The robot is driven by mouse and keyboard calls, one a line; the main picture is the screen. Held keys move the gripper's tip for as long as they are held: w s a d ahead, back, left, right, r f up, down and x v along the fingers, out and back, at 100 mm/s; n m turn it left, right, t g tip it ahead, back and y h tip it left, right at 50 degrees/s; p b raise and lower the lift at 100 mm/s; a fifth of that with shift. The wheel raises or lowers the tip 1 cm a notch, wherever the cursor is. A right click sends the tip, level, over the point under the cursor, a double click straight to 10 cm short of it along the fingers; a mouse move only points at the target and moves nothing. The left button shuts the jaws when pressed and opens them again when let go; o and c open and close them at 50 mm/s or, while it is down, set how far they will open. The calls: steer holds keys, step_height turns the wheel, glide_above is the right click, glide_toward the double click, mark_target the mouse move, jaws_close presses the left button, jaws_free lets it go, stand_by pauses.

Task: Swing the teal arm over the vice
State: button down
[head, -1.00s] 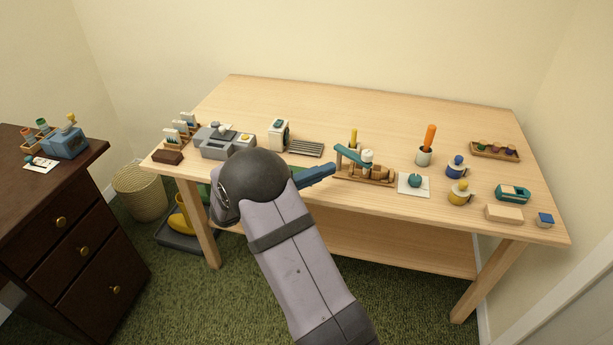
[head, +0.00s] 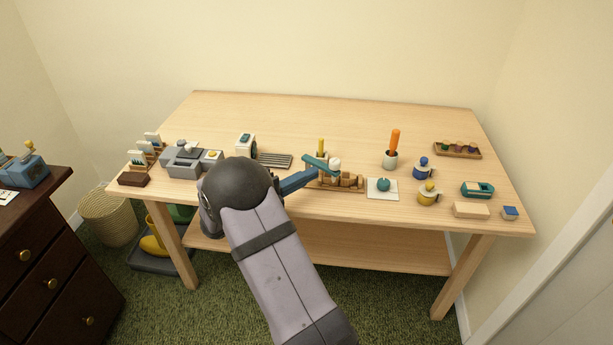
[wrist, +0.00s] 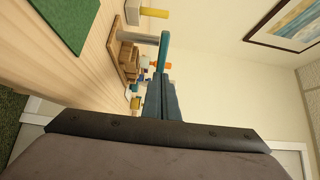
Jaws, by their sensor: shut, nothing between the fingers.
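The teal arm (head: 318,163) slants above a wooden base (head: 347,189) near the table's front edge, beside a white knob (head: 335,164). Small wooden blocks (head: 350,180), apparently the vice, sit on the base under its right end. In the wrist view the teal arm (wrist: 165,50) stands just beyond my fingertips, with the wooden blocks (wrist: 128,57) to its left. My gripper (head: 313,173) has blue fingers closed together and empty, pointing right, its tips at the near left side of the teal arm. I cannot tell whether they touch. My gripper (wrist: 161,78) partly hides the base's left end.
A slatted grey tray (head: 273,160) and a grey machine (head: 187,161) stand left. The table's back is clear.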

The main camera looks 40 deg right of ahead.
mark_target(328, 171)
steer(key=shift+t, duration=0.3)
steer(key=n+t, duration=0.1)
steer(key=n+t+b, duration=0.1)
steer(key=d+n+t, duration=0.1)
steer(key=t, duration=0.1)
steer(key=shift+s+y+b, duration=0.3)
steer(key=shift+s+y, duration=0.1)
steer(key=shift+s+d+f+n+t+y+b, duration=0.1)
steer(key=shift+d+n+t+y+b, duration=0.1)
steer(key=shift+n+t+b, duration=0.3)
steer(key=shift+s+d+n+t+y+b, duration=0.1)
steer(key=shift+d+n+t+y+b, duration=0.15)
steer(key=shift+t, duration=0.45)
steer(key=d+b, duration=0.1)
steer(key=b, duration=0.1)
steer(key=d+b, duration=0.1)
steer(key=shift+s+d, duration=0.25)
steer(key=shift+d, duration=0.1)
steer(key=shift+d+b, duration=0.35)
steer(key=shift+b, duration=0.25)
steer(key=shift+d+r, duration=0.1)
steer(key=shift+r, duration=0.15)
